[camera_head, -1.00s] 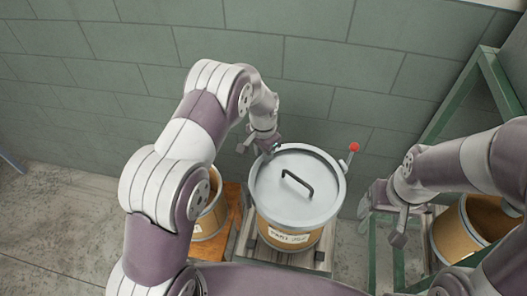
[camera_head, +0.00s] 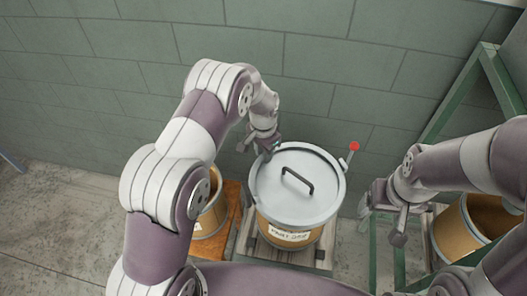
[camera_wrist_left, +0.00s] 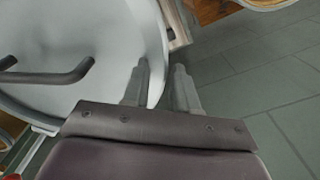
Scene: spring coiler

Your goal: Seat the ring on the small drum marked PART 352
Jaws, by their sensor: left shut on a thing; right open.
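The small drum (camera_head: 290,236) stands in the middle of the head view, tan, with a white label on its front; the lettering is blurred. A grey lid (camera_head: 290,203) with a dark bar handle covers its top. The grey ring (camera_head: 341,193) runs around the lid's edge, with a red-knobbed lever (camera_head: 354,148) at the back right. My left gripper (camera_head: 268,151) is shut on the ring at the back left; the left wrist view shows its fingers (camera_wrist_left: 160,88) at the rim. Whether the ring sits fully down cannot be told. My right gripper (camera_head: 382,222) is open and empty, right of the drum.
The drum stands on a wooden pallet (camera_head: 318,258). Another open drum (camera_head: 210,217) stands to the left on an orange-brown board, partly behind my left arm. An open drum (camera_head: 452,235) stands at right by a green frame (camera_head: 452,105). A block wall (camera_head: 310,60) closes off the back.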

